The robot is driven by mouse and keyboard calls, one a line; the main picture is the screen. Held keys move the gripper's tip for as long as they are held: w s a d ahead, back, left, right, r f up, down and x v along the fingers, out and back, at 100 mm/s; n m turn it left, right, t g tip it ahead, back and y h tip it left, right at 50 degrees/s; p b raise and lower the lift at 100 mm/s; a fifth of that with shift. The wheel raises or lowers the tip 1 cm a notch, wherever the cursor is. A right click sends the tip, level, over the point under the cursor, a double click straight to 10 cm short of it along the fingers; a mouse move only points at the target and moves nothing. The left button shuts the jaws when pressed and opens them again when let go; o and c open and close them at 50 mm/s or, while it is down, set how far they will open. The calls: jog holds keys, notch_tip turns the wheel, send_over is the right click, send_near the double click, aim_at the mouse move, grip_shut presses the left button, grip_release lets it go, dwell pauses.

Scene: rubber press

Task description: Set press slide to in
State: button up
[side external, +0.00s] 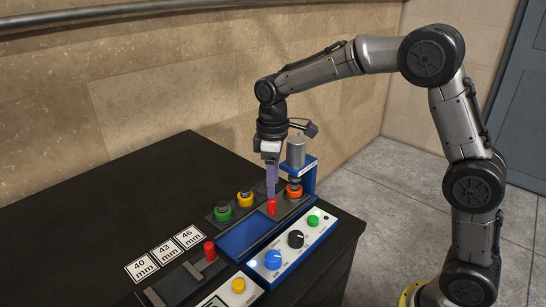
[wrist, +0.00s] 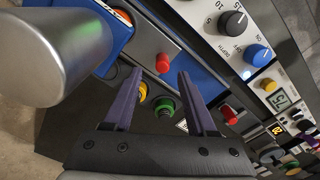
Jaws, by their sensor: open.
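The press (side external: 310,178) is a blue frame with a grey cylinder (side external: 296,150) at the table's right end. The cylinder also looms at left in the wrist view (wrist: 45,50). An orange ringed part (side external: 294,191) sits below the press head; it is partly cut off in the wrist view (wrist: 122,17). The slide's upright red handle (side external: 271,208) stands on a dark track left of the press. My gripper (side external: 271,194) points down just above or beside this handle. In the wrist view my gripper (wrist: 160,74) is open, with the red handle (wrist: 163,62) just beyond the fingertips; contact cannot be told.
A blue control panel (side external: 293,250) with knobs and a green button lies in front. Green (side external: 223,213) and yellow (side external: 245,199) ringed parts stand behind the track. A second red handle (side external: 209,251) and size cards (side external: 165,254) lie left. The table's back left (side external: 150,185) is clear.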

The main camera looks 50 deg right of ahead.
notch_tip(320, 180, up, 8)
jog(key=shift+f, duration=0.15)
dwell(0.3)
jog(key=s+d+r+m+t, duration=0.1)
jog(key=s+r+t, duration=0.1)
jog(key=s+r, duration=0.35)
jog(key=s+d+r+m+t, duration=0.1)
jog(key=s+r, duration=0.2)
jog(key=s, duration=0.6)
jog(key=s+f+m+t, duration=0.2)
jog(key=s+f+m, duration=0.2)
jog(key=s+f, duration=0.5)
jog(key=s, duration=0.3)
jog(key=shift+d+m+t, duration=0.3)
jog(key=shift+d+m, duration=0.1)
